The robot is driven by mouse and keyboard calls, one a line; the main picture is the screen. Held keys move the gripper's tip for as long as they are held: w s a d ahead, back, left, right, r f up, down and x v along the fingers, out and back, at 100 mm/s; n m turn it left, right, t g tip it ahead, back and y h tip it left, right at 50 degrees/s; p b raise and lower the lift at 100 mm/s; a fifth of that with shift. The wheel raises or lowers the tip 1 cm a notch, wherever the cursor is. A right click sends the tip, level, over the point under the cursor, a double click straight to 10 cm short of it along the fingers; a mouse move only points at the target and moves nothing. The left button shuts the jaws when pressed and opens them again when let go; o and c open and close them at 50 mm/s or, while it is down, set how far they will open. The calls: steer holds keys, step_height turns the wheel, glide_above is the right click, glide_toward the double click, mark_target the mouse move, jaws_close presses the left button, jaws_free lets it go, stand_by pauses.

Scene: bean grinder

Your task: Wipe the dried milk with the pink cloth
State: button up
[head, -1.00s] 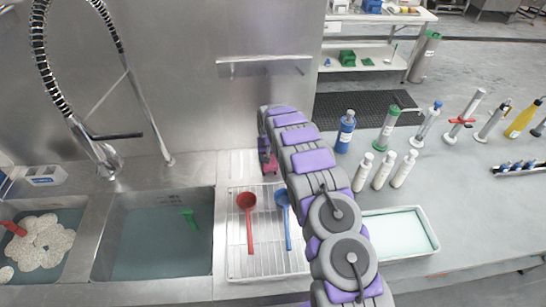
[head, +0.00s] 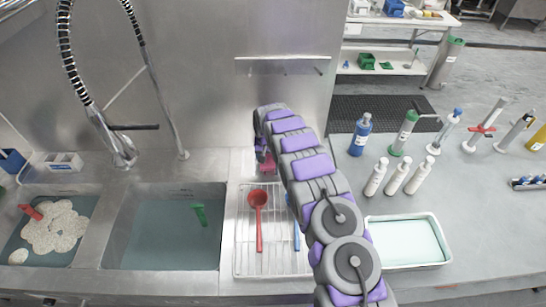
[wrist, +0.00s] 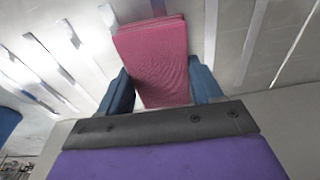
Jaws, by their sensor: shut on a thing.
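The pink cloth (wrist: 158,62) is a folded block between the two blue fingers of my gripper (wrist: 163,88) in the wrist view. My gripper is shut on it. In the head view the cloth (head: 268,167) shows as a small pink patch at the end of my arm, near the back edge of the drying rack (head: 243,262). My arm hides much of the area around it. I cannot make out any dried milk in these frames.
A red ladle (head: 258,204) and a mostly hidden blue ladle (head: 297,236) lie on the rack. A sink (head: 165,240) is left, a white tray (head: 440,262) right. Several bottles (head: 376,177) stand right of my arm. The steel wall (head: 215,90) rises behind.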

steer(key=shift+a, duration=0.6)
steer(key=shift+d+r, duration=0.1)
steer(key=shift+r, duration=0.05)
steer(key=shift+r+p, duration=0.6)
steer(key=shift+r, duration=2.3)
steer(key=shift+r, duration=0.1)
steer(key=shift+r+p, duration=0.4)
steer(key=shift+r, duration=1)
